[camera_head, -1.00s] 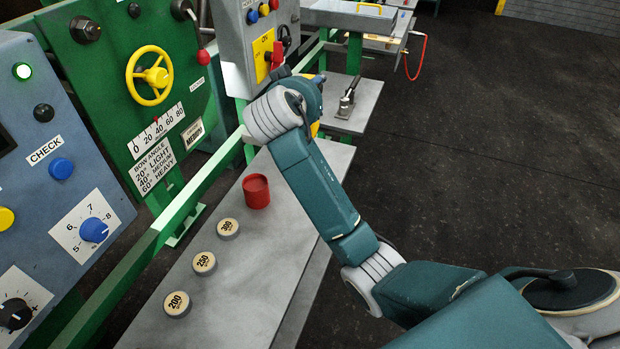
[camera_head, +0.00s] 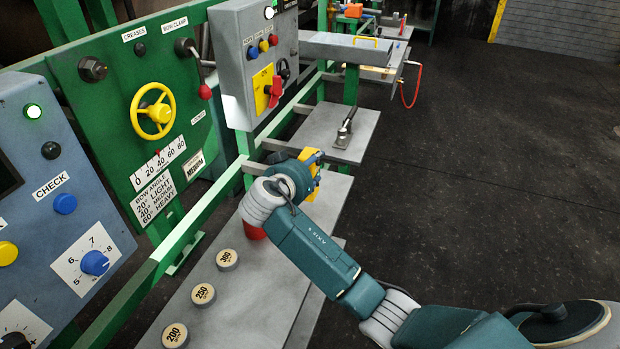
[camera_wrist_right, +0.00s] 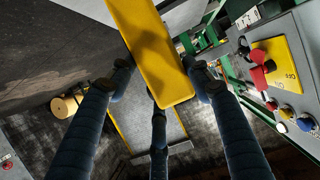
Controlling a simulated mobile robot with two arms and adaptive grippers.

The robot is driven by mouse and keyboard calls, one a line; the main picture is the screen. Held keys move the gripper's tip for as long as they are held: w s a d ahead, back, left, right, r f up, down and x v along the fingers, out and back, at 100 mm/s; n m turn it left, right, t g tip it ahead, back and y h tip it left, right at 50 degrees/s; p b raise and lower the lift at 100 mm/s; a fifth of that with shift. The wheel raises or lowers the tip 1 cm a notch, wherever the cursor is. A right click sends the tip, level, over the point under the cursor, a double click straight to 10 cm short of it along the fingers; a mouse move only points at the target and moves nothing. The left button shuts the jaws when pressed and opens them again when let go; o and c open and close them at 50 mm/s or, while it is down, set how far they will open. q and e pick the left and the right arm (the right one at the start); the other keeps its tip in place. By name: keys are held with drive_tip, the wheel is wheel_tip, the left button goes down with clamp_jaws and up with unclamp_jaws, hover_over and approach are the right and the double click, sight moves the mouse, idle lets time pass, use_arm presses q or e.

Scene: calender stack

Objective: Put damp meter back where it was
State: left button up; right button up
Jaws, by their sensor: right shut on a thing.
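My right gripper (camera_head: 312,166) is over the far end of the near grey bench. It is shut on a yellow block-shaped thing, which I take to be the damp meter (camera_head: 316,180). In the right wrist view the yellow body (camera_wrist_right: 152,50) sits between the dark fingertips, with its long flat side showing. A grey surface with a yellow strip (camera_wrist_right: 119,131) along one side shows below it in that view. I cannot tell whether the meter touches anything below. My left gripper is not in view.
Several round weight discs (camera_head: 203,294) lie on the near bench (camera_head: 255,300). A red cup (camera_head: 252,233) is mostly hidden behind my right arm. A dark-handled tool (camera_head: 345,128) stands on the farther grey shelf (camera_head: 362,143). A grey control box (camera_head: 238,55) hangs at left. Dark floor lies right.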

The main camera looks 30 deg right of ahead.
hover_over(310, 201)
drive_tip(key=shift+w+d+f, duration=0.15)
drive_tip(key=shift+w+f, duration=0.1)
drive_tip(key=shift+f, duration=0.85)
drive_tip(key=shift+w+d+f, duration=0.1)
drive_tip(key=shift+w+f, duration=0.1)
drive_tip(key=shift+f, duration=0.85)
drive_tip(key=o, duration=1.5)
drive_tip(key=shift+f, duration=0.1)
drive_tip(key=shift+c, duration=0.2)
drive_tip(key=b+v, duration=0.1)
drive_tip(key=v, duration=1.1)
